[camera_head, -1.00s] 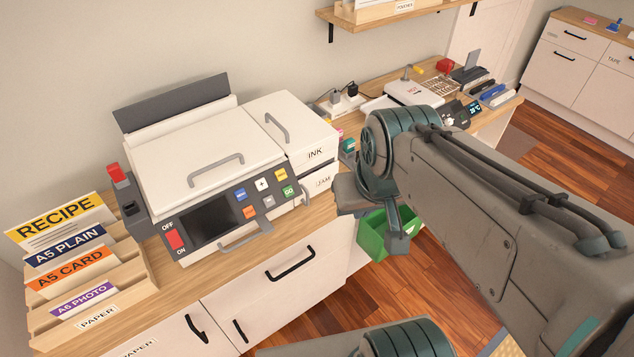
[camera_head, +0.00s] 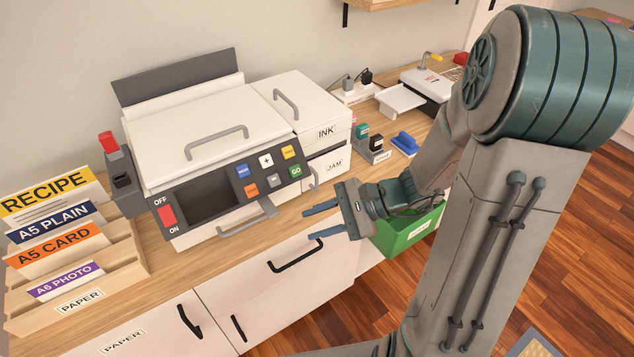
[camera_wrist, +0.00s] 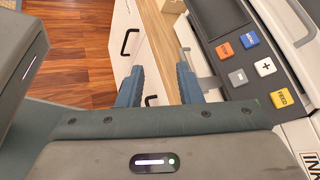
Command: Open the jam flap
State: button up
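The jam flap (camera_head: 333,166) is the white panel labelled JAM on the right side of the printer (camera_head: 190,135), below the INK part. It looks closed, with a grey handle (camera_head: 313,178) at its front edge. My gripper (camera_head: 314,222) is in front of the printer's lower right corner, with its blue fingers pointing left. In the wrist view my gripper's fingers (camera_wrist: 158,84) are apart with nothing between them. They are beside the printer's control panel (camera_wrist: 235,55). The jam flap does not show clearly in the wrist view.
A green bin (camera_head: 405,235) stands below and behind my gripper. A stamp holder (camera_head: 372,150) and a blue stamp (camera_head: 404,142) sit on the counter right of the printer. A paper rack (camera_head: 75,255) stands at left. Cabinet drawers (camera_head: 285,285) lie below the counter edge.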

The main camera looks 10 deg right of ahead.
jog(key=w+d+f+m+t+h+b, duration=0.2)
jog(key=w+d+f+m+t+b, duration=0.4)
jog(key=w+d+f+m+t, duration=0.85)
jog(key=shift+m+g, duration=0.65)
jog(key=shift+g, duration=0.1)
jog(key=w+a, duration=0.2)
jog(key=a, duration=0.1)
jog(key=w+a, duration=0.3)
jog(key=a, duration=0.1)
jog(key=w+a, duration=0.2)
jog(key=a, duration=0.1)
jog(key=shift+w+a+r+p, duration=0.2)
jog(key=shift+w+p, duration=0.1)
jog(key=shift+w, duration=0.1)
grip_shut()
